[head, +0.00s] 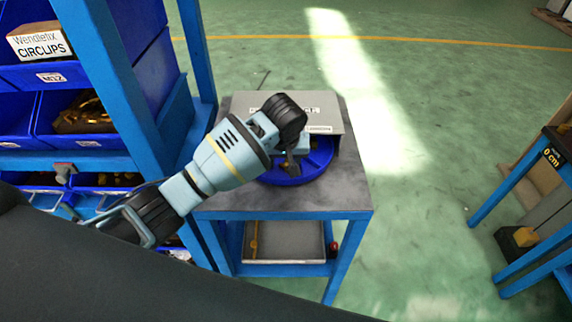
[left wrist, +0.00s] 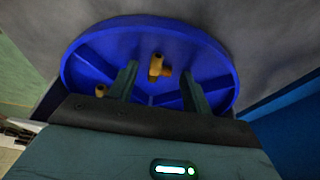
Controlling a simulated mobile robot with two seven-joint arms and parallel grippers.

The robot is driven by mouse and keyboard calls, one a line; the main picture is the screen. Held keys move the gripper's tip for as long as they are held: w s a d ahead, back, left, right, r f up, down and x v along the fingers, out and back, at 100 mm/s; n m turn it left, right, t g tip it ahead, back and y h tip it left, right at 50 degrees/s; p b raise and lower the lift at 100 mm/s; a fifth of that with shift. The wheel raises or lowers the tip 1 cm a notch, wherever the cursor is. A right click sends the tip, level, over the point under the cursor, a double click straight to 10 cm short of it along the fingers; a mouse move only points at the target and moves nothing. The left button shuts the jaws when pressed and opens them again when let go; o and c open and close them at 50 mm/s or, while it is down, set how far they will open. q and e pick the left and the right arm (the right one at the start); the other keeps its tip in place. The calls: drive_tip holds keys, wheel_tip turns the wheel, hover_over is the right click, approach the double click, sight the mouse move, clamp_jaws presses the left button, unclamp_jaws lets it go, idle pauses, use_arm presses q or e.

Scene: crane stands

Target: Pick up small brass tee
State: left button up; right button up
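A round blue tray with dividers (head: 318,168) lies on the grey top of a small blue-framed table in the head view. In the left wrist view the tray (left wrist: 205,52) holds a brass tee-shaped fitting (left wrist: 157,67) near its middle. A second brass piece (left wrist: 101,90) shows at the tray's left, partly hidden by my gripper. My left gripper (head: 291,168) is above the tray, mostly hidden by its own wrist. In the left wrist view its fingers (left wrist: 158,88) are apart, with the brass tee appearing between them and no contact visible. My right gripper is not in view.
A grey box (head: 245,104) stands behind the tray on the table. A blue rack post (head: 198,50) and shelves with blue bins (head: 75,115) are close at the left. A lower shelf holds a grey tray (head: 284,242). Open green floor lies to the right.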

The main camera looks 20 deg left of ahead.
use_arm(q)
drive_tip(key=c, duration=1)
drive_tip(key=shift+r, duration=0.15)
drive_tip(key=shift+r, duration=0.6)
drive_tip(key=shift+w+v, duration=0.2)
drive_tip(key=shift+v, duration=0.95)
drive_tip(key=s+a, duration=0.2)
drive_tip(key=s, duration=0.3)
drive_tip(key=s+a+r, duration=0.1)
drive_tip(key=s+a, duration=0.1)
drive_tip(key=s, duration=0.2)
drive_tip(key=s+a, duration=0.2)
drive_tip(key=s, duration=0.3)
drive_tip(key=shift+s+r, duration=0.2)
drive_tip(key=shift+s, duration=0.15)
